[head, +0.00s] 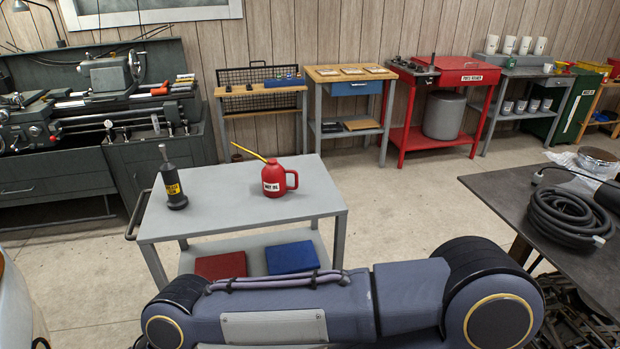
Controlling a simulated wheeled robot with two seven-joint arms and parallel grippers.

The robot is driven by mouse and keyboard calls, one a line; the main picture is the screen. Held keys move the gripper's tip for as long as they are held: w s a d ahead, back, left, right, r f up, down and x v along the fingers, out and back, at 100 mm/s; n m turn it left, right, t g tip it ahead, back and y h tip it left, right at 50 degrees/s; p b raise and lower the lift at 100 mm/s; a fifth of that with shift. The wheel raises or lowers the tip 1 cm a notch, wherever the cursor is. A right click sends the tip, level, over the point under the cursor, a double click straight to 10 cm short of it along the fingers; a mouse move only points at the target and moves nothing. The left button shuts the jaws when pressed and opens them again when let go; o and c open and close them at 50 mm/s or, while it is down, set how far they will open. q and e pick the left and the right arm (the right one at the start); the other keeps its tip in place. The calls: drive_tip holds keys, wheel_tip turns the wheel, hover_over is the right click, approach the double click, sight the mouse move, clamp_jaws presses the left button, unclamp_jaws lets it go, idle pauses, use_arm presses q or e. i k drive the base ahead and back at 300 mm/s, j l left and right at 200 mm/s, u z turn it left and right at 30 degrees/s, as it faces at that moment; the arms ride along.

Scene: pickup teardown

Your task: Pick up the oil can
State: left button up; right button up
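A red oil can (276,180) with a white label, a side handle on the right and a long yellow spout pointing up and left stands upright on the grey cart (225,222). A black bottle (173,184) with a yellow label and a thin grey nozzle stands on the same cart, left of the can and apart from it. One of my arms lies across the bottom of the head view, in front of the cart. Neither of my grippers shows.
A dark table (500,192) at right holds a coiled black hose (565,215). The cart's lower shelf carries a red box (221,265) and a blue box (292,257). A lathe (95,125) and benches line the wall. Floor right of the cart is clear.

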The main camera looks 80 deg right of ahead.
sight(273, 176)
drive_tip(key=z, duration=2.65)
drive_tip(key=i+l+u, duration=0.3)
drive_tip(key=l, duration=0.25)
drive_tip(key=i+l+u, duration=0.3)
drive_tip(key=l, duration=0.4)
drive_tip(key=i+l+u, duration=0.3)
drive_tip(key=l, duration=0.4)
drive_tip(key=i, duration=0.05)
